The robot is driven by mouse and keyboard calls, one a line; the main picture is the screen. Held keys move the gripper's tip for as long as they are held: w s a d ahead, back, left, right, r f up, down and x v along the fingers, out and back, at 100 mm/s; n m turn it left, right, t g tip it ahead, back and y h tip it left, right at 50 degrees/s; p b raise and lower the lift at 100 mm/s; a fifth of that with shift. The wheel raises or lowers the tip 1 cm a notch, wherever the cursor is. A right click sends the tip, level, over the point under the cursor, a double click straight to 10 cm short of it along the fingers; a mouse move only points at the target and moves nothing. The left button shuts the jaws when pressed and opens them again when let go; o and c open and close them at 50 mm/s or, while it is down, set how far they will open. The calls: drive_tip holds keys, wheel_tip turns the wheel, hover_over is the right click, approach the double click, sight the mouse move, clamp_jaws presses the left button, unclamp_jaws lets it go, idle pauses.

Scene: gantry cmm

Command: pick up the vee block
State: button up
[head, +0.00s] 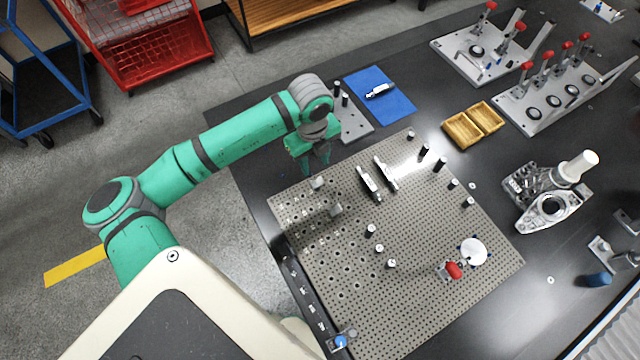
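Two small light-grey blocks stand on the left part of the perforated plate (440,270). One grey block (317,183) is near the plate's upper left edge, and the other grey block (335,210) is a little nearer to me. Either could be the vee block; their notches are too small to make out. My gripper (318,168) points down just above the farther block. Its two green fingers look apart, with nothing seen between them. Whether the fingertips reach the block's sides cannot be told.
Two upright metal pieces (369,183) stand right of the blocks. Several dark posts (424,150) and a white disc (473,251) are on the plate. A blue mat (398,104) lies behind, with wooden trays (464,131) and clamp fixtures (550,97) farther right.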

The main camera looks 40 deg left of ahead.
drive_tip(key=shift+d+r+m, duration=0.2)
drive_tip(key=shift+d+m, duration=0.05)
drive_tip(key=shift+m, duration=0.05)
drive_tip(key=shift+s+d+f, duration=0.1)
drive_tip(key=shift+f, duration=0.25)
hover_over(317, 183)
drive_tip(key=f, duration=0.4)
drive_tip(key=shift+w+a+f, duration=0.25)
drive_tip(key=shift+w+f, duration=0.05)
drive_tip(key=shift+s+d+f, duration=0.15)
drive_tip(key=shift+s+f, duration=0.05)
drive_tip(key=shift+f, duration=1.1)
drive_tip(key=shift+s+d+f, duration=0.15)
drive_tip(key=shift+f, duration=1.15)
drive_tip(key=shift+c, duration=0.6)
drive_tip(key=c, duration=0.9)
